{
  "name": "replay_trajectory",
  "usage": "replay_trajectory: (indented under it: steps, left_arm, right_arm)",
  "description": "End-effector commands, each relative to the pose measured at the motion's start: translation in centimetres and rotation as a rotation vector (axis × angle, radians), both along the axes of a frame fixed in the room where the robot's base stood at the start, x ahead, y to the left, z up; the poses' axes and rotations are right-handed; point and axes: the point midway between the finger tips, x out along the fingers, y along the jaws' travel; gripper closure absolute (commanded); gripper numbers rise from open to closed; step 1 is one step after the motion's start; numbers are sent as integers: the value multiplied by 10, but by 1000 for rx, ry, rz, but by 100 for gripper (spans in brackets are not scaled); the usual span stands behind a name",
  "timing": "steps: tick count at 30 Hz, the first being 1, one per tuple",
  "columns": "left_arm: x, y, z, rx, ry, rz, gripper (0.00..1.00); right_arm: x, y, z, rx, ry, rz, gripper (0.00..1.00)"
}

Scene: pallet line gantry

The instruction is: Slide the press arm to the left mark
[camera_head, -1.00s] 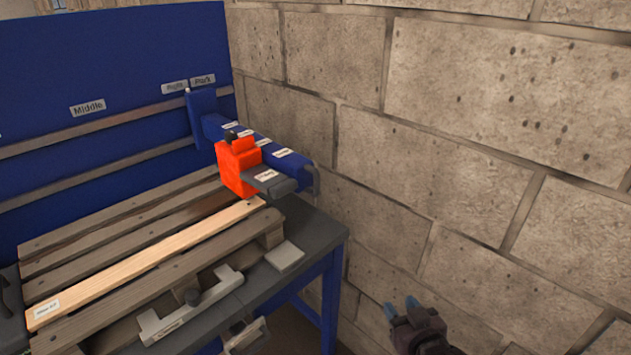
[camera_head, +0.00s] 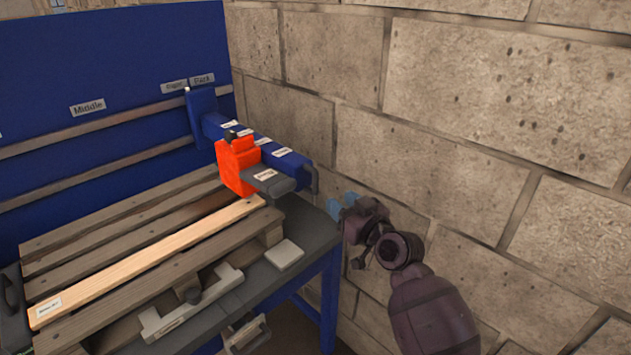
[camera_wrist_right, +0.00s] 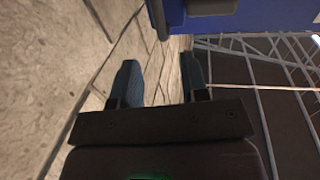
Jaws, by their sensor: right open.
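The press arm is a blue beam (camera_head: 213,126) that reaches out from the blue back panel, over the right end of the pallet. An orange press head (camera_head: 238,165) with a dark grey plate rides on it. A dark handle (camera_head: 314,178) is at the beam's near end. The beam stands by the labels at the panel's right; a "Middle" label (camera_head: 88,108) is further left. The left mark is not seen. My right gripper (camera_head: 342,204) is open and empty, just right of and below the handle, apart from it. In the right wrist view its blue fingers (camera_wrist_right: 160,83) are spread. My left gripper is not in view.
A wooden pallet (camera_head: 120,235) with one pale board lies on the dark bench (camera_head: 318,222). A light clamp bar (camera_head: 190,308) and a pale block (camera_head: 284,253) are at the bench front. A stone block wall (camera_head: 480,130) stands close on the right.

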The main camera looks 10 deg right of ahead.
Motion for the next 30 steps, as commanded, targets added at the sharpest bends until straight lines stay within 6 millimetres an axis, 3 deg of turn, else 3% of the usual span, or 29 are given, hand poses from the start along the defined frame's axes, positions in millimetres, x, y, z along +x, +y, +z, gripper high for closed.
replay_trajectory:
  steps: [5,21,30]
  left_arm:
    - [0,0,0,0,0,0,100]
    - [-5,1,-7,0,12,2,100]
    - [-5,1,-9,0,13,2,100]
  right_arm:
    - [10,5,0,-13,-6,0,59]
    - [83,39,-1,-12,-5,-1,59]
    - [97,46,0,-13,-5,-1,59]
